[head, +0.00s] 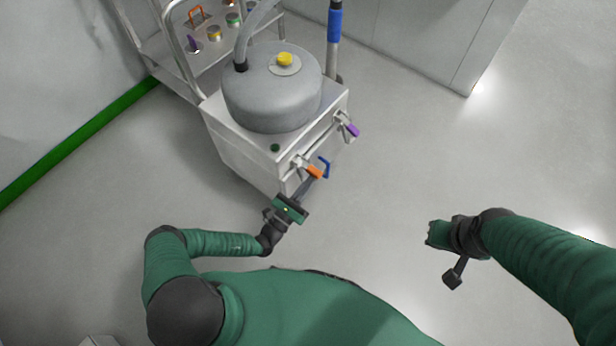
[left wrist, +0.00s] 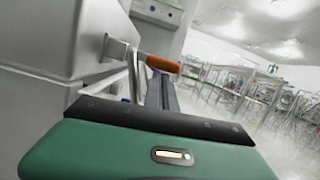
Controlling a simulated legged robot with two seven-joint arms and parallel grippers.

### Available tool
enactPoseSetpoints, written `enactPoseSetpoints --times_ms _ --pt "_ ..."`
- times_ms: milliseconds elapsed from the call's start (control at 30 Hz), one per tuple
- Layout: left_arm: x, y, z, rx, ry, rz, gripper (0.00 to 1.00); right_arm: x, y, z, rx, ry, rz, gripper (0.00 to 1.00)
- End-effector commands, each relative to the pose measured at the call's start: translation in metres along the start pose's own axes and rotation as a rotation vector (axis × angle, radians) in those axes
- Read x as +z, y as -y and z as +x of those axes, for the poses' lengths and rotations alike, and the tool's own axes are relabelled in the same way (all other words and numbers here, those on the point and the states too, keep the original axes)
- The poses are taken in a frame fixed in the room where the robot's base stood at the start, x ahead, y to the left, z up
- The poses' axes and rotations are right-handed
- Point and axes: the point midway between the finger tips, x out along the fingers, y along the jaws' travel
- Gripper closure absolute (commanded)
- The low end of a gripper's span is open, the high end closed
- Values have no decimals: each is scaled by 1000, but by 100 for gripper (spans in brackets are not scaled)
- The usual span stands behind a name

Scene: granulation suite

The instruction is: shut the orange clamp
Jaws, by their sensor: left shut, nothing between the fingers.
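A grey vessel (head: 270,90) with a yellow knob stands on the cart. A purple handle (head: 351,129) and a blue hook-shaped part (head: 324,167) are close to the orange clamp. The floor to the right is clear.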

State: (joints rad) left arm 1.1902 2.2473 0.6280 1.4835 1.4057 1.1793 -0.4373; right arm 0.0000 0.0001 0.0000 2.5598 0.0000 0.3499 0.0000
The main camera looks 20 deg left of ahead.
Motion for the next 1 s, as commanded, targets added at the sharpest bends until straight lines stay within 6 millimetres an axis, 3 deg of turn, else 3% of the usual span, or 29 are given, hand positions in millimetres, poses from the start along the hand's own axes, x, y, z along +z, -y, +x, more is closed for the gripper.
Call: enactPoseSetpoints --times_ms 467,1000 --pt "34 8 9 113 2 -441 100 -9 0 -40 0 0 0 100" --pt "66 0 17 234 1 -924 100 -19 0 -83 0 0 0 100"
